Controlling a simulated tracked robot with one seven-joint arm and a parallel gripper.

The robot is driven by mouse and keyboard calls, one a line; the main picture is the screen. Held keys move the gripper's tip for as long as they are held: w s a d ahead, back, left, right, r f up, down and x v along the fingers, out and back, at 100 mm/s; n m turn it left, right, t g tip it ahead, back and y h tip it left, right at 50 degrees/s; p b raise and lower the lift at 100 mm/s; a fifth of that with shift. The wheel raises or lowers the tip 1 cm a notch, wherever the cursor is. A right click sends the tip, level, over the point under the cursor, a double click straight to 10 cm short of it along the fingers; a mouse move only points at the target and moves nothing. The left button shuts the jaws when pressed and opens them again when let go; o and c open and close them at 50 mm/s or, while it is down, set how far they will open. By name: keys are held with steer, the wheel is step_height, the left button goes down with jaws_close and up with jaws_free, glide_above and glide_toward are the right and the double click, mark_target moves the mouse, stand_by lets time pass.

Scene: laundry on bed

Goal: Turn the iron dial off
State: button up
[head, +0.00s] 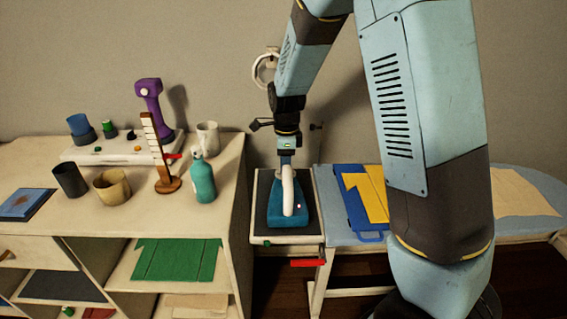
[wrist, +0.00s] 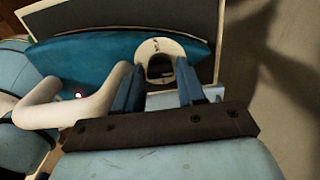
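The teal iron (head: 287,216) rests on a dark-topped stand, its white handle (head: 288,190) facing my body. A small red light (wrist: 80,95) glows on it. My gripper (head: 286,160) points down at the iron's far end. In the wrist view its two blue fingers (wrist: 157,68) are apart. Between and just beyond them is a round cream dial (wrist: 160,47) with dark marks and a dark middle. The fingers overlap its lower edge in the picture; I cannot tell whether they touch it. The handle (wrist: 95,102) is just left of the fingers.
The ironing board (head: 335,232) with a blue and yellow folded piece (head: 362,200) is to the right. A cabinet (head: 225,190) with cups, a teal bottle (head: 201,180) and a purple device (head: 152,100) is left.

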steer(key=c, duration=0.6)
steer(key=shift+d, duration=0.3)
steer(key=shift+c, duration=0.4)
steer(key=shift+a, duration=0.3)
steer(key=n, duration=0.4)
steer(key=shift+n, duration=0.3)
steer(key=n, duration=1.3)
steer(key=shift+n, duration=0.3)
steer(key=n, duration=0.4)
steer(key=shift+n, duration=0.3)
steer(key=n, duration=0.8)
steer(key=shift+n, duration=0.4)
steer(key=n, duration=0.4)
steer(key=shift+n, duration=0.3)
